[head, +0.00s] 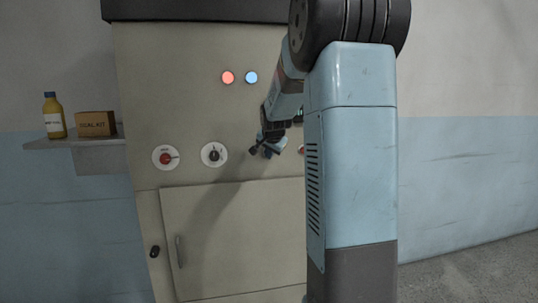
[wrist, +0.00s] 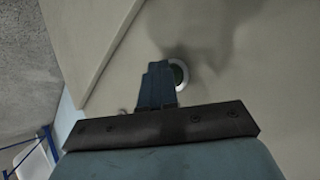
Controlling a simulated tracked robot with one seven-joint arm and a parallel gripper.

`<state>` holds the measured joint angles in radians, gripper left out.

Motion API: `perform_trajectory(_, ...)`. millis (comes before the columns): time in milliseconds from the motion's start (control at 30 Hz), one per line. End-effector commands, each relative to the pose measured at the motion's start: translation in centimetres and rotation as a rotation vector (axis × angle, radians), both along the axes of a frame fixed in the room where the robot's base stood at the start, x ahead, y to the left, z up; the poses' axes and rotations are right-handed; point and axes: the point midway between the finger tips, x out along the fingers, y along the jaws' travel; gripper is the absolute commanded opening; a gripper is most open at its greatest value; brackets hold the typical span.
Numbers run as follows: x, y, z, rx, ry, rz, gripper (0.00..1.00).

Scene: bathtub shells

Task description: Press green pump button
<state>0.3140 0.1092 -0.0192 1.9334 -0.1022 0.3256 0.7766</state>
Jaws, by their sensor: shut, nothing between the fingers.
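A green button (wrist: 180,73) in a pale round ring shows in the wrist view, set in the beige panel. My gripper (wrist: 160,66) is shut and empty. Its blue fingers overlap the left part of the button and ring in this view; I cannot tell whether they touch it. In the head view my gripper (head: 262,150) is in front of the cabinet face, right of the dials. The green button is not visible there, hidden by my gripper or arm.
The beige cabinet (head: 180,110) carries a red light (head: 228,77), a blue light (head: 252,77), a red-knobbed dial (head: 165,158) and a black-knobbed dial (head: 214,155). A door (head: 225,240) is below. A shelf (head: 85,142) at left holds a yellow bottle (head: 54,117) and a box (head: 97,123).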

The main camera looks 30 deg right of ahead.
Motion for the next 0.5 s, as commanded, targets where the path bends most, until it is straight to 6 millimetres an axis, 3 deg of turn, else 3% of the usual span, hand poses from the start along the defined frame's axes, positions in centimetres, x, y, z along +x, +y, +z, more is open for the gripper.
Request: perform_trajectory(500, -1.5, 0.5, 0.0, 0.0, -0.001, 0.001, 0.0)
